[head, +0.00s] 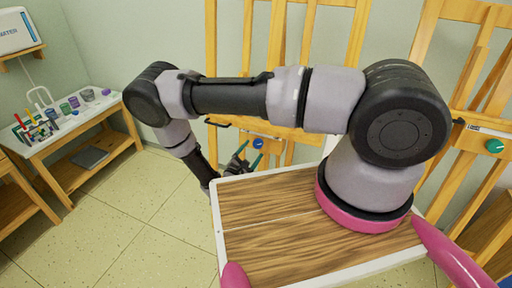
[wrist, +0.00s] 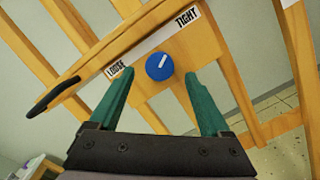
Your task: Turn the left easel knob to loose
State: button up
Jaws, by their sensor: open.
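The left easel's knob (wrist: 159,66) is a round blue dial with a white pointer mark on a wooden block. Its mark slants up and right, toward the "TIGHT" label (wrist: 187,17); the "LOOSE" label (wrist: 116,70) is on the strip's left end. The knob also shows small in the head view (head: 258,143), on the left easel (head: 225,90). My gripper (head: 250,153) is open, with green fingers pointing at the easel. In the wrist view the knob appears between and just beyond the fingertips, apparently untouched; the exact gap is unclear.
A second easel with a green knob (head: 494,146) stands at the right. A wooden table (head: 95,128) with jars and art tools stands at the left. A black-tipped wooden bar (wrist: 62,91) sticks out left of the knob. Tiled floor (head: 140,215) is clear between table and easel.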

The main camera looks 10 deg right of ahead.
aim_at(257, 145)
jog(key=shift+x, duration=1.8)
grip_shut()
